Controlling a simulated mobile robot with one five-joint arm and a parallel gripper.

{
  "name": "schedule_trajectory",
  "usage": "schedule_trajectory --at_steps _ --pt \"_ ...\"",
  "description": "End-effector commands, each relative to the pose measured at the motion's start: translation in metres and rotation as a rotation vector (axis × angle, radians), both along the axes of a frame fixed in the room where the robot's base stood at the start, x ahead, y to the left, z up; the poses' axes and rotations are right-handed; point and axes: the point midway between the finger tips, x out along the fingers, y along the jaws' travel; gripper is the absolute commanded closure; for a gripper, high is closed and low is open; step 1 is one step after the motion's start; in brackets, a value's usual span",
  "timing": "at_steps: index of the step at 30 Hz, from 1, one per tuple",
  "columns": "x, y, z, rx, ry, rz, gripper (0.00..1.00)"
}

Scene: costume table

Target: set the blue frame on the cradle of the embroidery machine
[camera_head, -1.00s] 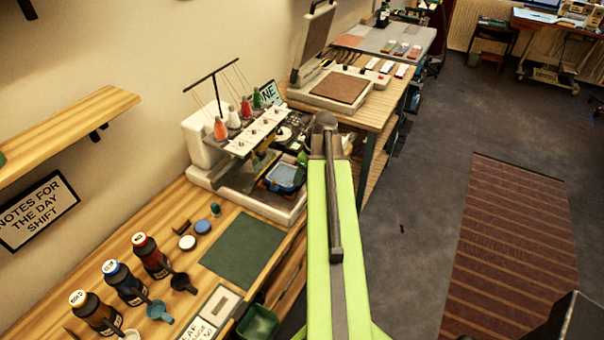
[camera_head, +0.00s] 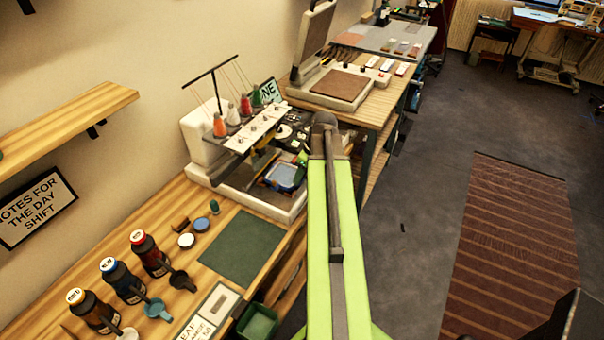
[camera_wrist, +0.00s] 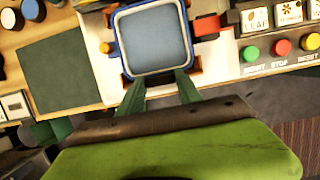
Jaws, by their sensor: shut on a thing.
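The blue frame (camera_wrist: 122,38), a rounded square with a pale grey-blue middle, is in my gripper (camera_wrist: 160,80). The two dark green fingers are shut at its near edge. In the head view the blue frame (camera_head: 284,177) shows over the bed of the white embroidery machine (camera_head: 205,145), left of my green arm. White and orange parts (camera_wrist: 105,82) show around and under the frame in the wrist view. The cradle is mostly hidden by the frame. I cannot tell whether the frame touches it or hovers above it.
Labelled tiles and green, red and yellow buttons (camera_wrist: 282,46) are right of the frame. A dark green mat (camera_head: 243,247) lies in front of the machine. Bottles (camera_head: 120,280) and cups stand at the bench's near left. A heat press (camera_head: 335,85) stands behind.

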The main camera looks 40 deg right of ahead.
Motion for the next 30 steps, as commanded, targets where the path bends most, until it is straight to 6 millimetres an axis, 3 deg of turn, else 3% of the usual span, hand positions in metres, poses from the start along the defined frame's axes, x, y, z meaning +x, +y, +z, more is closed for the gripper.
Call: schedule_trajectory --at_steps 21,22,27,30 --pt "0.0 0.0 -0.0091 0.0 0.0 0.0 0.94" --pt "0.0 0.0 -0.0084 0.0 0.0 0.0 0.55" --pt "0.0001 0.0 -0.0082 0.0 0.0 0.0 0.33" --pt "0.0001 0.0 -0.0082 0.0 0.0 0.0 0.33"
